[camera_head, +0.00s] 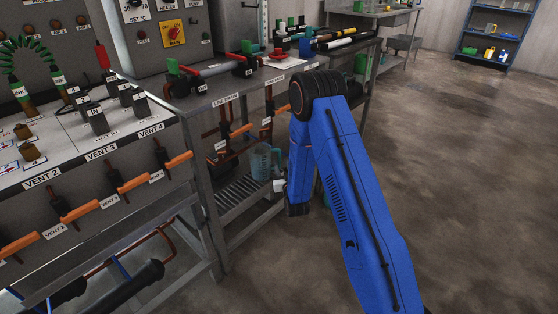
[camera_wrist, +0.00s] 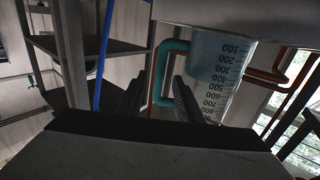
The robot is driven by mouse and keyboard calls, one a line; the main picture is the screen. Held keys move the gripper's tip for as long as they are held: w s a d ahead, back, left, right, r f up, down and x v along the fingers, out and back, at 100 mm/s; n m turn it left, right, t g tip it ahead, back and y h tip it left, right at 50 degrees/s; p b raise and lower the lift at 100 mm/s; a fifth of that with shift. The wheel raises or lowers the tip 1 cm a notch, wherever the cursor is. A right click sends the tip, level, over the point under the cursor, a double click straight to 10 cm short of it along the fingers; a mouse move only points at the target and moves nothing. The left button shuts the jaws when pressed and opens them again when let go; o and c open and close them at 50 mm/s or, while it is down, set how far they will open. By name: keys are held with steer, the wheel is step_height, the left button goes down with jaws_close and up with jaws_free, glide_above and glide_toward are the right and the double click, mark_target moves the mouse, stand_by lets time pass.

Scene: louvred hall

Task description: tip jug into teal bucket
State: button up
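The jug (camera_head: 261,161) is clear with a bluish tint and a teal handle, and it stands upright on the slatted lower shelf of the bench. In the wrist view the jug (camera_wrist: 212,75) shows large, with dark volume marks, and appears upside down. My gripper (camera_wrist: 160,82) has its two dark fingers apart, one on each side of the teal handle (camera_wrist: 157,88). I cannot tell whether either finger touches it. In the head view my arm hides most of the gripper. I cannot make out a teal bucket in either view.
The bench (camera_head: 230,86) above the jug carries pipes and valves, with copper pipes hanging below its top. A valve panel (camera_head: 95,140) with orange handles stands at the left. A blue shelf rack (camera_head: 490,35) stands far back right. The floor (camera_head: 460,170) at right is clear.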

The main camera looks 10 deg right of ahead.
mark_target(280, 153)
steer(key=shift+w, duration=2.35)
steer(key=shift+c, duration=0.4)
jaws_close()
steer(key=shift+r, duration=0.1)
steer(key=shift+r, duration=1.95)
